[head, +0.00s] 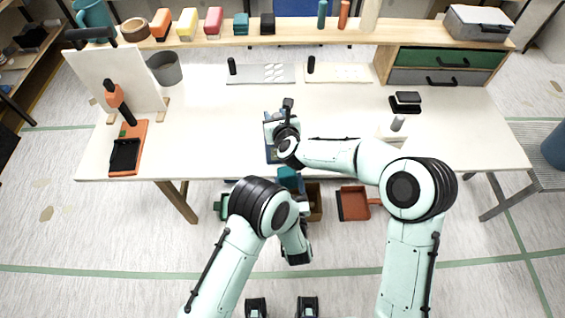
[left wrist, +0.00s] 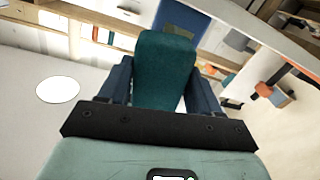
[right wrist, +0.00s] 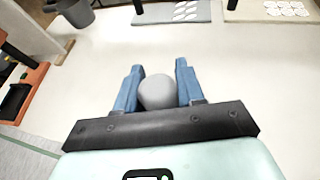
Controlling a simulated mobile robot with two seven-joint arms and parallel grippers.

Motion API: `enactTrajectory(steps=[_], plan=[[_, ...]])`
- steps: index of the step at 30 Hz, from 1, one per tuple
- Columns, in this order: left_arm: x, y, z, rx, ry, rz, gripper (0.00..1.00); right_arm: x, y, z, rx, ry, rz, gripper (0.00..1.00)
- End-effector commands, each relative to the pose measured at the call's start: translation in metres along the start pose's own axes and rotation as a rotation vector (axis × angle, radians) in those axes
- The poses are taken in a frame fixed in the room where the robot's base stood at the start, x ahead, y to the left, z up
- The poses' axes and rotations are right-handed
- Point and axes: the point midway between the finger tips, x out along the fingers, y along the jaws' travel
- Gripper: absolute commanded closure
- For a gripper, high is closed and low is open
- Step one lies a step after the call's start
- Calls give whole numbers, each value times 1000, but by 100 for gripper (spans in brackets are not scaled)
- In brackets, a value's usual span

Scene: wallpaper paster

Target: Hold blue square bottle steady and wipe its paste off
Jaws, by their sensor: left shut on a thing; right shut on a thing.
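My left gripper (left wrist: 158,95) is shut on a dark teal, soft-looking piece (left wrist: 165,65), which stands up between its blue fingers. In the head view this gripper (head: 290,182) is low, at the table's front edge. My right gripper (right wrist: 158,88) is shut on a grey rounded thing (right wrist: 157,92), seen end-on between its fingers. In the head view this gripper (head: 273,135) is over the front middle of the table, above my left one. Blue patches show beside it; I cannot tell fingers from bottle there. The blue square bottle's body and paste are not clearly visible.
The white table (head: 215,130) is mostly clear around the grippers. A white bottle with a grey top (head: 397,124) and a black pad (head: 405,102) are on the right. An orange tray (head: 128,150) and a leaning white board (head: 115,80) are on the left. A dustpan (head: 353,203) lies below.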

Motion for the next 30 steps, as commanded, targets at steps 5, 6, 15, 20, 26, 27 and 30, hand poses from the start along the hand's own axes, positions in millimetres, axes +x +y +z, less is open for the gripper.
enactTrajectory(steps=[5, 6, 15, 20, 26, 27, 30], plan=[[0, 0, 0, 0, 0, 0, 46, 1, 0, -6, 0, 11, 1, 100], [0, 0, 0, 0, 0, 0, 60, 1, 0, -6, 0, 11, 1, 100], [-5, -7, 0, 36, -2, 4, 68, 1, 0, -6, 0, 11, 1, 100], [-18, -32, -5, 147, -2, 5, 68, 1, 0, -6, 0, 11, 1, 100], [-21, -41, -8, 182, 0, 1, 68, 1, 0, -5, 0, 11, 1, 100], [-21, -41, -8, 182, 0, 1, 68, 1, 0, -5, 0, 11, 1, 100], [-21, -41, -8, 181, 0, 1, 68, 1, 0, -5, 0, 11, 1, 100]])
